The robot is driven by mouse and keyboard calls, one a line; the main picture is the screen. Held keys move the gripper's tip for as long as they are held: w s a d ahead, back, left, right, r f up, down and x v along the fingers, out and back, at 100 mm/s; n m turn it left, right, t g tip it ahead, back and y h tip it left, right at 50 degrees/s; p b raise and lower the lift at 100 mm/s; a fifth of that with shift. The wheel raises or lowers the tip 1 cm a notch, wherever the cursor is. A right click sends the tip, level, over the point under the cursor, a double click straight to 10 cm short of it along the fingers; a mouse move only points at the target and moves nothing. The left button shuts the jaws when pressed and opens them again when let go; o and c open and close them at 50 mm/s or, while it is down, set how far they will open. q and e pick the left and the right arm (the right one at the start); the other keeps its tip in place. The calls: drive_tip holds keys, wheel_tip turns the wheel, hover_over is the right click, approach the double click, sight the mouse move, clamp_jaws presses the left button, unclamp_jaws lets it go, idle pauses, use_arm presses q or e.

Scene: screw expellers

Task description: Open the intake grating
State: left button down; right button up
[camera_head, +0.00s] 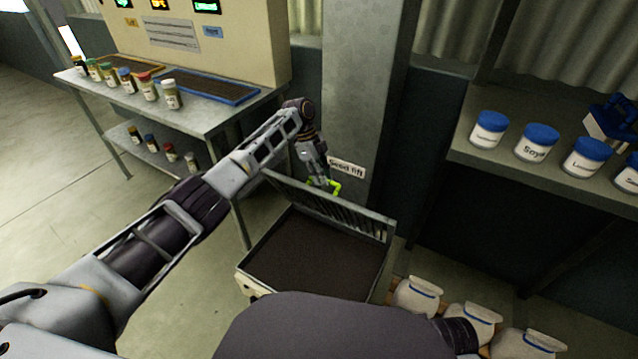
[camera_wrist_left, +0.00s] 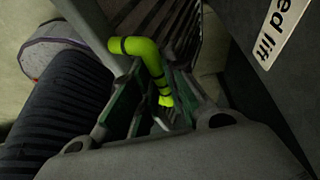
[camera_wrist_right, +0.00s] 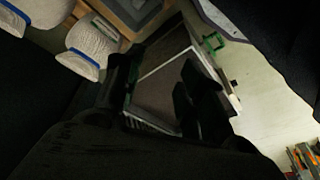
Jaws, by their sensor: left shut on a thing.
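The intake is a low metal box (camera_head: 258,262) with a dark bed in front of the grey column. Its slatted grating (camera_head: 368,229) stands tilted up along the back edge, so the box is uncovered. My left gripper (camera_head: 323,183) is shut on the grating's yellow-green handle (camera_head: 336,187), at the grating's upper edge. In the left wrist view the handle (camera_wrist_left: 147,52) runs down between the fingers. The box also shows in the right wrist view (camera_wrist_right: 234,103). My right gripper (camera_wrist_right: 157,88) is open and empty there; the head view does not show its fingers.
A "Seed lift" sign (camera_head: 347,168) is on the column (camera_head: 362,90) just behind. White sacks (camera_head: 418,296) stand right of the box. A shelf (camera_head: 575,178) with blue-lidded jars is at right. A metal table (camera_head: 205,118) with small jars and trays is at left. Open floor lies left.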

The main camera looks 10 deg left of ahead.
use_arm(q)
drive_tip(key=shift+w+d+b, duration=0.25)
drive_tip(key=shift+w+b, duration=0.35)
drive_tip(key=shift+w+d+b, duration=0.2)
drive_tip(key=shift+w+b, duration=0.35)
drive_tip(key=shift+b, duration=0.05)
use_arm(e)
drive_tip(key=shift+a+r+t, duration=0.15)
drive_tip(key=shift+a+r, duration=0.05)
drive_tip(key=shift+r, duration=0.3)
drive_tip(key=shift+a+r+t, duration=0.15)
drive_tip(key=shift+a+r, duration=0.05)
drive_tip(key=shift+r, duration=0.3)
drive_tip(key=shift+w, duration=0.1)
use_arm(q)
drive_tip(key=c, duration=1.7)
unclamp_jaws()
drive_tip(key=shift+w, duration=0.1)
drive_tip(key=shift+o, duration=1.2)
drive_tip(key=shift+w, duration=0.2)
use_arm(e)
drive_tip(key=shift+f, duration=0.15)
use_arm(q)
drive_tip(key=shift+s+r, duration=0.1)
drive_tip(key=shift+r, duration=0.1)
use_arm(e)
drive_tip(key=shift+w, duration=0.1)
use_arm(q)
drive_tip(key=v, duration=1.1)
drive_tip(key=shift+r, duration=0.35)
